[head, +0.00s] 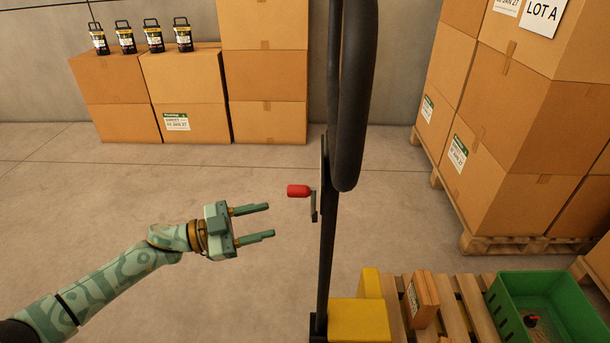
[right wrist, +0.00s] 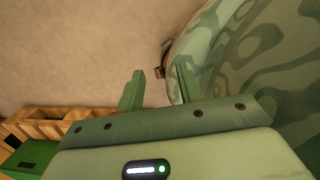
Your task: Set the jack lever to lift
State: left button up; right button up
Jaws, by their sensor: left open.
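The jack lever (head: 314,203) is a short grey arm with a red grip (head: 298,191). It sits on the left side of the jack's black upright (head: 328,240) in the head view, with the red grip at its upper end pointing left. My left gripper (head: 270,220) is open and empty, just left of and slightly below the red grip in the picture, not touching it. My right gripper (right wrist: 158,80) shows in the right wrist view with its fingers apart and nothing between them. The lever cannot be made out in that view.
A thick dark handle loop (head: 347,100) tops the upright. The yellow jack body (head: 358,320) meets a wooden pallet (head: 447,300) bearing a small carton (head: 422,300) and a green crate (head: 500,318). Stacked cartons (head: 510,150) stand right. Floor around my left gripper is clear.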

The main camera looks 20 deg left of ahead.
aim_at(292, 191)
pick_arm(q)
jog(key=a+r+m+g+h, duration=0.1)
jog(key=a+r+g+h, duration=0.1)
jog(key=a+r+g, duration=0.6)
jog(key=w+d, duration=0.1)
jog(key=d, duration=0.3)
jog(key=w+d+t+b, duration=0.1)
jog(key=d, duration=0.4)
jog(key=w+d+t, duration=0.1)
jog(key=d, duration=0.4)
jog(key=shift+w+d+f, duration=0.15)
jog(key=shift+d+f, duration=0.1)
pick_arm(e)
jog(key=s+d+f+m+g, duration=0.1)
jog(key=s+f, duration=0.2)
jog(key=s, duration=0.6)
jog(key=shift+s+d, duration=0.2)
jog(key=shift+d, duration=0.1)
jog(key=shift+f, duration=0.1)
pick_arm(q)
grip_shut()
pick_arm(e)
jog(key=shift+d, duration=0.15)
